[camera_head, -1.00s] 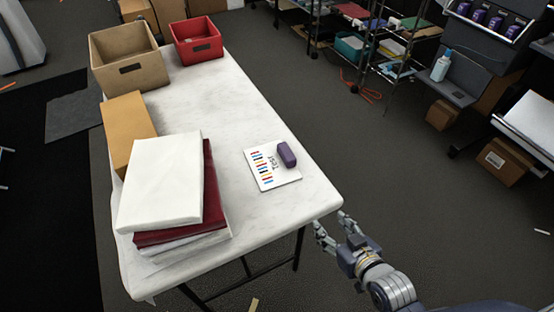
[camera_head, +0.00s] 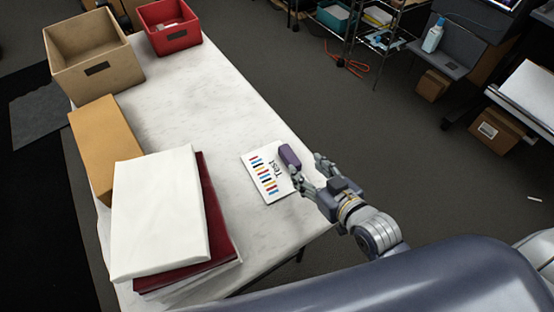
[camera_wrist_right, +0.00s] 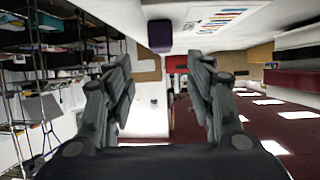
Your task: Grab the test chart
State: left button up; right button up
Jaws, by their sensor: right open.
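The test chart (camera_head: 264,175) is a white sheet with coloured bars and the word "Test", lying flat near the table's right edge. A dark purple block (camera_head: 290,157) sits on its far right part. In the right wrist view the chart (camera_wrist_right: 222,18) and the purple block (camera_wrist_right: 160,36) show near the top, beyond the fingers. My right gripper (camera_head: 308,167) is open and empty beside the chart's right edge, close to the block. Its spread fingers also show in the wrist view (camera_wrist_right: 160,72). I cannot tell whether a finger touches the block. My left gripper is out of view.
The white table (camera_head: 200,110) is bare in its middle. A stack of white and dark red books or binders (camera_head: 160,215) lies at front left, beside a tan box (camera_head: 105,150). A brown bin (camera_head: 95,65) and a red bin (camera_head: 175,38) stand at the far end.

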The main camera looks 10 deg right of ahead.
aim_at(292, 158)
jog(key=x, duration=0.8)
jog(key=shift+s+f, duration=0.25)
jog(key=shift+f, duration=0.15)
jog(key=shift+w+a+f, duration=0.1)
jog(key=shift+w, duration=0.15)
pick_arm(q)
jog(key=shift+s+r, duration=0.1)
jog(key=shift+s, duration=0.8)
pick_arm(e)
jog(key=c, duration=1.2)
